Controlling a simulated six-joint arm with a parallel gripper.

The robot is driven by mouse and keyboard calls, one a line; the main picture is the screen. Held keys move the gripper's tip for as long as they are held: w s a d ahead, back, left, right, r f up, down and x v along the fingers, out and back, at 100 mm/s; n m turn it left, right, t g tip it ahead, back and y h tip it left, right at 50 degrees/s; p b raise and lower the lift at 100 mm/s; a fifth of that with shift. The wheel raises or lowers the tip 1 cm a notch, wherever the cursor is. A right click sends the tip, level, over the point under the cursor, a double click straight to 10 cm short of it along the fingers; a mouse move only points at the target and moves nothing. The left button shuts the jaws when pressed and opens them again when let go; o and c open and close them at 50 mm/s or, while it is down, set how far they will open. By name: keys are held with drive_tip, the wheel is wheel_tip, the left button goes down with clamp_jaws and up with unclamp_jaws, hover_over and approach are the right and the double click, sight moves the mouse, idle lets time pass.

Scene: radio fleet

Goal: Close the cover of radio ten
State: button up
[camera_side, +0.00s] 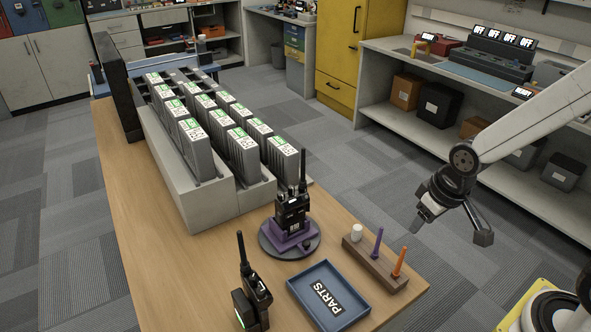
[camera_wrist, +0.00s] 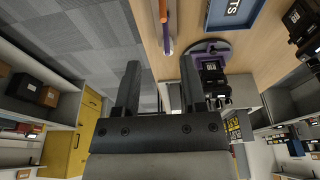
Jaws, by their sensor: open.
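A black radio (camera_side: 292,212) with antennas stands upright in a purple holder (camera_side: 291,241) on a round grey turntable (camera_side: 265,239). It also shows in the wrist view (camera_wrist: 212,76), just right of my fingers. A second black radio (camera_side: 255,290) with an antenna stands at the table's front edge. My gripper (camera_side: 452,226) is open and empty, in the air right of the table and apart from both radios. Its two spread fingers show in the wrist view (camera_wrist: 160,70).
A blue PARTS tray (camera_side: 329,296) and a wooden block (camera_side: 376,266) with a white, a purple and an orange upright piece stand near the turntable. Behind is a grey rack (camera_side: 205,205) of several labelled units. Free floor lies under my gripper.

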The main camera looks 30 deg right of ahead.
idle(0.3)
drive_tip(key=f+m, duration=0.1)
drive_tip(key=w+m+g+y, duration=0.1)
drive_tip(key=m, duration=0.1)
drive_tip(key=shift+w+a+f+g, duration=0.2)
drive_tip(key=shift+f+g, duration=0.1)
drive_tip(key=shift+f, duration=0.1)
drive_tip(key=w+a+f+m+g+y, duration=0.1)
drive_tip(key=w+a+f+m+y, duration=0.3)
drive_tip(key=w+f+m+y, duration=0.45)
drive_tip(key=w+d+f+m+t+y, duration=0.1)
drive_tip(key=w+m+t+y, duration=0.1)
drive_tip(key=w+m+t, duration=0.1)
drive_tip(key=w+d+f+m+t+y, duration=0.1)
drive_tip(key=w+d+m+t+y, duration=0.1)
drive_tip(key=w+m, duration=0.3)
drive_tip(key=w+d+f+m+t+y, duration=0.1)
drive_tip(key=w+d+m+t+y, duration=0.1)
drive_tip(key=w+m+t, duration=0.1)
drive_tip(key=shift+w+d+f+m+t, duration=0.15)
drive_tip(key=shift+w+m+t, duration=0.25)
drive_tip(key=shift+w+m, duration=0.5)
drive_tip(key=shift+w, duration=0.15)
